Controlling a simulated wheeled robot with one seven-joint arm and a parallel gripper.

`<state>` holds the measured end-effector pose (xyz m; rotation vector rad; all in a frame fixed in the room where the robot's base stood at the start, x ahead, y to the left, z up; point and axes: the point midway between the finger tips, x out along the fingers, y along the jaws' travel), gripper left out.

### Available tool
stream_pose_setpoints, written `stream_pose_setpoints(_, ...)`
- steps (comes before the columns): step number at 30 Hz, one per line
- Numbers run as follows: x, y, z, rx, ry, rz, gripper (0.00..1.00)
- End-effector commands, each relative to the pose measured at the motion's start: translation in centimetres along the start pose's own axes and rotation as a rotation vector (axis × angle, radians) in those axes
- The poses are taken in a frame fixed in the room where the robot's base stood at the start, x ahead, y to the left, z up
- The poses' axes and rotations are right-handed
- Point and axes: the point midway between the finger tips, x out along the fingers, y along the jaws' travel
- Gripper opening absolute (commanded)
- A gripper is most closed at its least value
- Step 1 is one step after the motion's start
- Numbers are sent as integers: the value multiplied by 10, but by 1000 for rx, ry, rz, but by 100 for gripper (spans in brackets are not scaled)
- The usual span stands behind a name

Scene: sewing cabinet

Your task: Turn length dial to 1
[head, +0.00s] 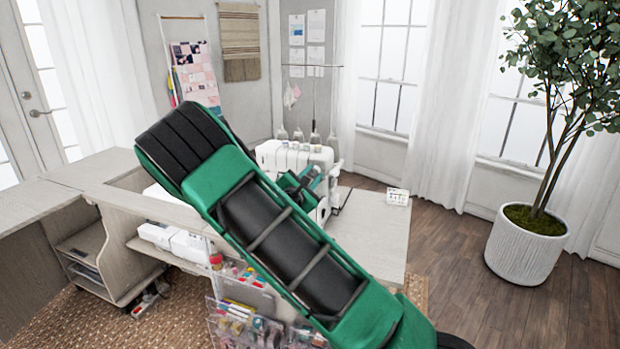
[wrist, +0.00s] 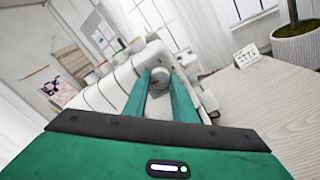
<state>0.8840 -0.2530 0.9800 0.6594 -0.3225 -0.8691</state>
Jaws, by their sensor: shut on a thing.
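The white sewing machine (head: 290,156), a serger-like body with thread stands on top, sits on the cabinet top. It also shows in the wrist view (wrist: 112,88). A small round pale grey dial (wrist: 160,76) on its side shows between my fingertips in the wrist view; I take it as the length dial. My gripper (wrist: 161,80) is shut on this dial, one green finger on each side. In the head view my gripper (head: 306,181) is at the machine's right side, and the dial is hidden there. The dial's numbers and setting are too small to read.
A small white card with coloured marks (head: 397,196) stands on the cabinet top (head: 375,232), right of the machine. The top around it is clear. Clear bins of sewing supplies (head: 240,318) hang at the front. A potted tree (head: 528,245) stands far right.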

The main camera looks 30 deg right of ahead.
Motion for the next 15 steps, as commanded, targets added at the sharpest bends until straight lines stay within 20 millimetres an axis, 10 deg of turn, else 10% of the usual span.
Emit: stream_pose_setpoints(15, -3, 0, -7, -134, 15, 3, 2)
